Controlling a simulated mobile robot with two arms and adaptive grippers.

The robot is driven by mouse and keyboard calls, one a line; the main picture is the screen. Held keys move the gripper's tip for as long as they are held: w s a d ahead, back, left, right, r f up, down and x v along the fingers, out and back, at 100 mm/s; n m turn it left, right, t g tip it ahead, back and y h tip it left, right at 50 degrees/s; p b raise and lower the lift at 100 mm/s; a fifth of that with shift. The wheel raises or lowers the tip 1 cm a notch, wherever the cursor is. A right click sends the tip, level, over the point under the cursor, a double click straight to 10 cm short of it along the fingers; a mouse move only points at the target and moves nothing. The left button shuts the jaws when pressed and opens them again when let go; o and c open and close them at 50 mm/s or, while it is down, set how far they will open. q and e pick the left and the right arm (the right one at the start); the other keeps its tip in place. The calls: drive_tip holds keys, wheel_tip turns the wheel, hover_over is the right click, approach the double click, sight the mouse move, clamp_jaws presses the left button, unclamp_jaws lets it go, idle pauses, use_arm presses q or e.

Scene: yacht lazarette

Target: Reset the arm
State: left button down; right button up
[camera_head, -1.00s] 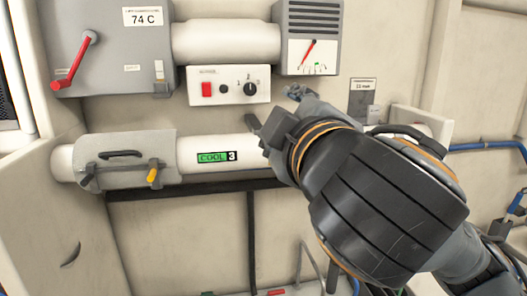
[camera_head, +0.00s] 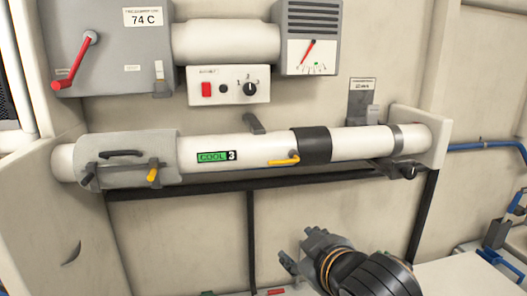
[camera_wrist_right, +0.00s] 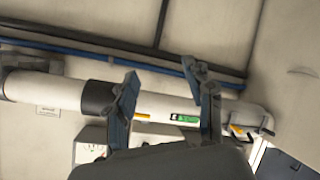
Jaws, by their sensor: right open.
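My right gripper (camera_head: 302,252) is low in the head view, in front of the wall and below the white pipe (camera_head: 263,150), apart from it. In the right wrist view its two fingers (camera_wrist_right: 160,80) are spread wide with nothing between them. Behind the fingers in that view runs the white pipe (camera_wrist_right: 60,92), with the green COOL 3 label (camera_wrist_right: 187,117) near one finger. My left gripper does not show in either view.
A black collar (camera_head: 311,144) with a yellow lever (camera_head: 284,161) sits on the pipe. Above it are a switch panel (camera_head: 228,86), a gauge (camera_head: 312,56) and a grey box with a red lever (camera_head: 75,62). A blue hose (camera_head: 484,146) runs at right.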

drive_tip(key=s+d+f+m+g+h, duration=0.1)
drive_tip(key=s+d+f+m+g, duration=0.3)
drive_tip(key=f, duration=0.7)
drive_tip(key=s+d+f+g+h, duration=0.1)
drive_tip(key=s+d+f, duration=0.2)
drive_tip(key=s+f, duration=0.55)
drive_tip(key=s+d+f+m+g+h, duration=0.1)
drive_tip(key=s+d+f+m+g, duration=0.15)
drive_tip(key=s+f, duration=0.45)
drive_tip(key=s+d+f+m+g, duration=0.1)
drive_tip(key=s+d+f, duration=0.3)
drive_tip(key=s+f, duration=0.25)
wheel_tip(320, 180, down, 28)
drive_tip(key=g+b, duration=0.1)
drive_tip(key=b, duration=0.2)
drive_tip(key=s+d+f+g+b, duration=0.1)
drive_tip(key=s+d+f+b, duration=0.2)
drive_tip(key=s+f, duration=1.4)
wheel_tip(320, 180, down, 4)
drive_tip(key=shift+s+f+n+g, duration=0.1)
drive_tip(key=shift+s+n+g, duration=0.05)
drive_tip(key=shift+n+g, duration=0.2)
